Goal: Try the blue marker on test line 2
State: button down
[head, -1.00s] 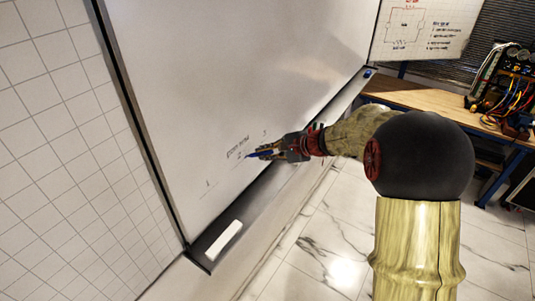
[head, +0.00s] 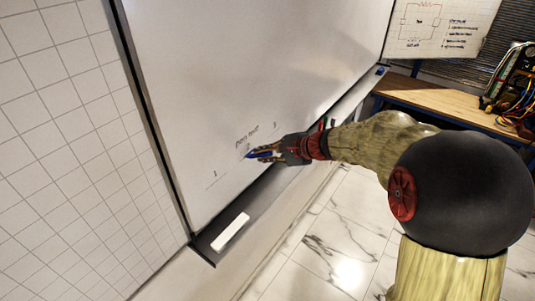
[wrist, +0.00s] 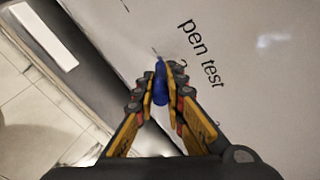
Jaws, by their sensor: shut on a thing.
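The blue marker (head: 260,155) is in my gripper (head: 268,154), which is shut on it. In the wrist view the blue marker (wrist: 160,83) sits between the fingertips (wrist: 160,95), its tip pointing up the picture toward the board. The whiteboard (head: 230,70) carries the words "pen test" and the labels 1, 2 and 3. The tip is close to label 2 (head: 248,146). A short dark stroke (wrist: 156,51) shows just beyond the tip. I cannot tell whether the tip touches the board, or whether that stroke is printed or ink.
A tray (head: 262,196) runs below the board, with a white block (head: 231,232) at its near end. A workbench (head: 440,103) with cabled equipment stands at the right.

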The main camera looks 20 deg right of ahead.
jog(key=s+a, duration=0.1)
jog(key=s+a+b, duration=0.1)
jog(key=a, duration=0.1)
jog(key=shift+b, duration=0.3)
jog(key=shift+s+d, duration=0.1)
jog(key=shift+d, duration=0.05)
jog(key=shift+s+d+b, duration=0.25)
jog(key=shift+s+d, duration=0.3)
jog(key=shift+s, duration=0.25)
jog(key=shift+s+d+b, duration=0.3)
jog(key=shift+s+d, duration=0.25)
jog(key=shift+s, duration=0.2)
jog(key=shift+s+d+b, duration=0.25)
jog(key=shift+s+d, duration=0.3)
jog(key=shift+s, duration=0.25)
jog(key=shift+d, duration=0.1)
jog(key=shift+s+d, duration=0.4)
jog(key=shift+s, duration=0.2)
jog(key=shift+s+d, duration=0.4)
jog(key=shift+s, duration=0.2)
